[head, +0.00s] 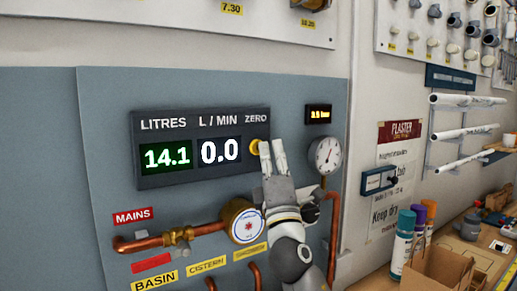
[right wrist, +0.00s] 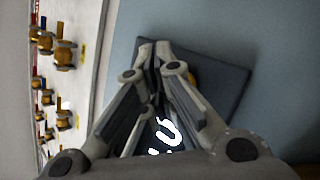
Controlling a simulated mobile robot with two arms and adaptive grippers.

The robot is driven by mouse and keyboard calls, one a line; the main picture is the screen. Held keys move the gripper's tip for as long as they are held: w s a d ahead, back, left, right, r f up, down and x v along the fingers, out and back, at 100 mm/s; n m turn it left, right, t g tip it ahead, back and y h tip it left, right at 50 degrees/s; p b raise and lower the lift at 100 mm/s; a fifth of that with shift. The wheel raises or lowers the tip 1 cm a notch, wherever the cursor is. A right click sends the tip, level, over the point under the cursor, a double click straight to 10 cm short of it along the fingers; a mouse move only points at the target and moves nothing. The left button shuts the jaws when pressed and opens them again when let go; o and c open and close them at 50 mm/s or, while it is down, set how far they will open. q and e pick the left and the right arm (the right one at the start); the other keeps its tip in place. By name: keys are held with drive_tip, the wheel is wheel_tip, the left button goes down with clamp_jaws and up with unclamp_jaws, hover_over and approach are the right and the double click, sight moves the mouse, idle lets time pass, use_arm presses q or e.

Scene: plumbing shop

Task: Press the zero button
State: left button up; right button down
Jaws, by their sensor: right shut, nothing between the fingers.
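The zero button (head: 255,146) is a round yellow knob under the word ZERO on the dark meter panel (head: 190,182). The panel reads 14.1 litres and 0.0 L/min. My right gripper (head: 272,150) is shut and empty, its fingertips just right of the button in the head view. Whether they touch it I cannot tell. In the right wrist view the shut fingertips (right wrist: 155,48) lie over the meter panel (right wrist: 225,75), and a sliver of the yellow button (right wrist: 193,78) shows beside them, the rest hidden. My left gripper is not in view.
A pressure gauge (head: 326,155) and a small amber display (head: 318,114) are right of the gripper. Copper pipes and a round flow meter (head: 243,222) sit below the panel. A bench with a cardboard box (head: 437,270) and tubes (head: 402,243) stands at lower right.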

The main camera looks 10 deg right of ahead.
drive_tip(key=shift+w, duration=0.1)
idle(0.4)
drive_tip(key=shift+w+a+b, duration=0.15)
drive_tip(key=shift+w+b, duration=0.15)
drive_tip(key=shift+w, duration=0.1)
idle(0.3)
drive_tip(key=shift+s, duration=0.55)
drive_tip(key=shift+p, duration=0.3)
drive_tip(key=s+d+p, duration=0.2)
drive_tip(key=s, duration=0.3)
drive_tip(key=shift+s+d+p, duration=0.25)
drive_tip(key=shift+d+p, duration=0.05)
drive_tip(key=shift+p, duration=0.05)
